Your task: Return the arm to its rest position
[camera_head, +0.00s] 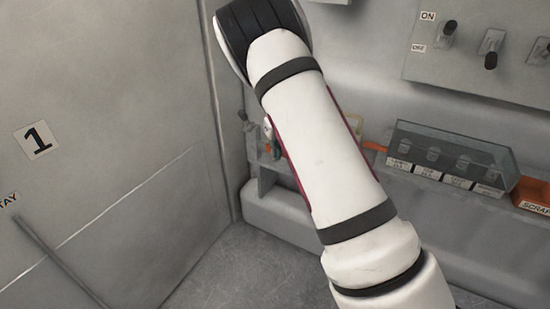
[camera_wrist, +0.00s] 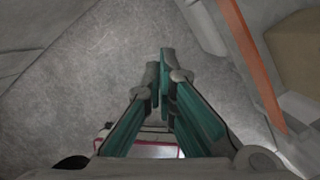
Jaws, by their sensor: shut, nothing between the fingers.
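My white arm with dark bands (camera_head: 320,140) crosses the middle of the head view, from the lower right up to a dark joint at the top.
A panel with ON/OFF switches (camera_head: 485,45) is at the upper right. Below it a clear-covered box with labels (camera_head: 450,155) and an orange SCRAP bin (camera_head: 533,195) sit on a ledge. A wall marked 1 (camera_head: 37,139) is at left. An orange strip (camera_wrist: 250,60) runs right of the gripper.

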